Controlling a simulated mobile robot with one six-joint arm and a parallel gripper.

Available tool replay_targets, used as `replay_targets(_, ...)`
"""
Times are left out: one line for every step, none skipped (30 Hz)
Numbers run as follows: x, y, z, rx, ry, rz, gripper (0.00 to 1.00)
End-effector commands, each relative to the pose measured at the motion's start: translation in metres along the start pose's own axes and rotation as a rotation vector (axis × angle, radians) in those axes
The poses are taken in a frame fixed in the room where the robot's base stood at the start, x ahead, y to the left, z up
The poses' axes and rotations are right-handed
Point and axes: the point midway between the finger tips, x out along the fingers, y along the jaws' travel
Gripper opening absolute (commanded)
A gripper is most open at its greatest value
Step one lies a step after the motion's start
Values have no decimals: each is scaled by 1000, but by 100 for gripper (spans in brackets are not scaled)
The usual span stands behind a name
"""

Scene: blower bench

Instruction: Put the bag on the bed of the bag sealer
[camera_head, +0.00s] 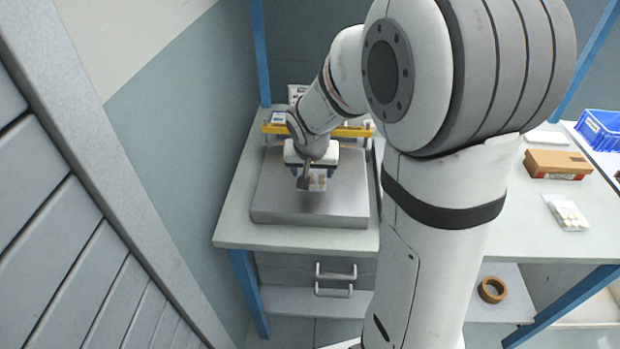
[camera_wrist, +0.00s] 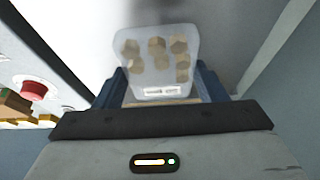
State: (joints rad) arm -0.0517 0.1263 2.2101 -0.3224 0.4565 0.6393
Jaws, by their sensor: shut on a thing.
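A clear bag (camera_wrist: 158,62) with several brown pieces and a white label shows in the wrist view, between the blue fingers of my gripper (camera_wrist: 160,90). My gripper is shut on the bag's near edge. In the head view the bag (camera_head: 318,183) hangs in front of my gripper (camera_head: 313,174), over the grey metal bed (camera_head: 275,205) of the bag sealer. Whether the bag touches the bed cannot be told. The sealer has a yellow bar (camera_head: 350,132) at the back, partly hidden by my arm.
A red button (camera_wrist: 33,90) is close on the left in the wrist view. On the bench's right side are another clear bag (camera_head: 566,212) with pale contents, a brown box (camera_head: 556,163) and a blue crate (camera_head: 598,130). A tape roll (camera_head: 492,290) lies on the lower shelf.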

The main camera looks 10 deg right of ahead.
Motion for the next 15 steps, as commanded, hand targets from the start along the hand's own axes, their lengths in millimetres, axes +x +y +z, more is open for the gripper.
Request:
replay_targets(7, 0, 4, -2, -5, 1, 40)
replay_targets(11, 0, 6, -3, -4, 0, 40)
replay_targets(18, 0, 8, -3, -4, 1, 40)
replay_targets(22, -1, 10, -4, -5, 1, 40)
replay_targets(25, -1, 11, -4, -3, 0, 40)
replay_targets(28, -1, 12, -3, -3, 0, 40)
replay_targets(29, -1, 13, -3, -2, 0, 40)
replay_targets(29, -1, 13, -3, -1, -1, 40)
replay_targets(28, -1, 12, -3, 0, -1, 40)
replay_targets(28, -1, 12, -3, 0, -2, 40)
replay_targets(28, -1, 12, -3, 0, -2, 40)
replay_targets(28, -1, 12, -3, 0, -2, 40)
replay_targets(28, -1, 12, -3, 0, -2, 40)
replay_targets(28, -1, 13, -3, 0, -2, 40)
replay_targets(30, -2, 13, -3, 0, -2, 40)
